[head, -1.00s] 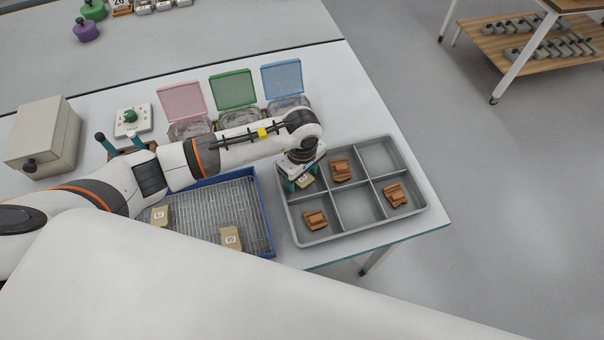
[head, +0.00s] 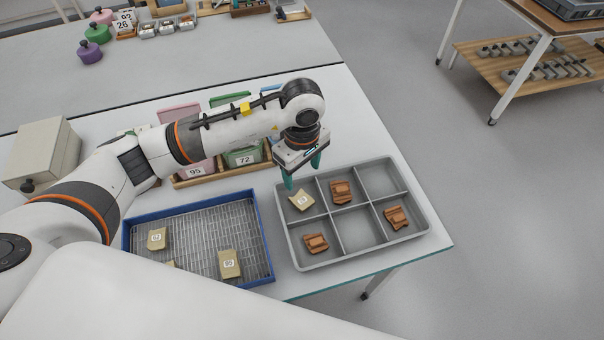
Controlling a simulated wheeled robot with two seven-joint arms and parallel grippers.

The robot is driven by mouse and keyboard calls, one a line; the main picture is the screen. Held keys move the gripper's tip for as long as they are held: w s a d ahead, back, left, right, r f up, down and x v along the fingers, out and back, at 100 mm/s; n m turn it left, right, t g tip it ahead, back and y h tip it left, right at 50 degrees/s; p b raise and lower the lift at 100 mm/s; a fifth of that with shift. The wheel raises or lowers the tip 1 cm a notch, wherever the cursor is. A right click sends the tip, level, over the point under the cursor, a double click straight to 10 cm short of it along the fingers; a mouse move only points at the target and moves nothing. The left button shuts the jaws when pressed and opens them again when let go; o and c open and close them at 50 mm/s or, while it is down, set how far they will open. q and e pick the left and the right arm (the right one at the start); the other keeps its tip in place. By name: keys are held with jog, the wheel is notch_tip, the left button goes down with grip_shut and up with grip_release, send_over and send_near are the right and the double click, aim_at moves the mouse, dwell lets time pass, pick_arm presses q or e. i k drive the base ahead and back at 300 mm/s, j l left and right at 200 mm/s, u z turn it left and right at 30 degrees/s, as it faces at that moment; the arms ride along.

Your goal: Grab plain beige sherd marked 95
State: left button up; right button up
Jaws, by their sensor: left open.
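The plain beige sherd marked 95 (head: 229,264) lies in the front right part of the blue-rimmed mesh tray (head: 262,236). Another beige sherd (head: 157,238), whose mark looks like 62, lies at the left of that tray, and a third (head: 171,264) is mostly hidden behind my white body. My left gripper (head: 303,174) has teal fingers, apart and empty. It hangs above the back left of the grey compartment tray (head: 297,257), well away from sherd 95. My right gripper is out of view.
In the grey tray a beige marked sherd (head: 301,200) lies in the back left compartment. Ridged orange-brown sherds lie in three others. Behind my left arm stand a pink box (head: 196,170) labelled 95 and a green box (head: 243,157) labelled 72. A beige case (head: 45,155) stands far left.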

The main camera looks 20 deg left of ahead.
aim_at(229, 267)
jog(key=k+l, duration=0.2)
jog(key=k, duration=0.3)
jog(key=k+l, duration=0.2)
jog(key=k, duration=0.25)
